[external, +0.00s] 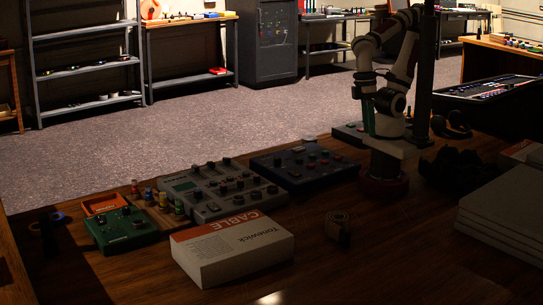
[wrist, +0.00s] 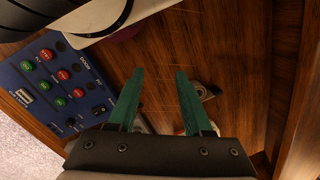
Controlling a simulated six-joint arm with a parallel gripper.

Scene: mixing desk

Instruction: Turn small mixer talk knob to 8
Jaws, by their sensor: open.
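My gripper (wrist: 160,72) is open and empty, its two green fingers spread over bare wood in the wrist view. In the external view its green finger (external: 369,118) hangs beside my folded arm. A blue control box (wrist: 58,85) with red and green buttons and a few black knobs lies left of the fingers, apart from them. In the external view a dark blue box (external: 305,166) with several knobs sits left of my base, and a larger grey mixer (external: 217,190) sits further left. I cannot read which knob is marked talk.
A green box (external: 122,230), small coloured bottles (external: 163,201) and a white cable carton (external: 232,247) stand at the left and front. Grey stacked slabs (external: 505,215) are at right.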

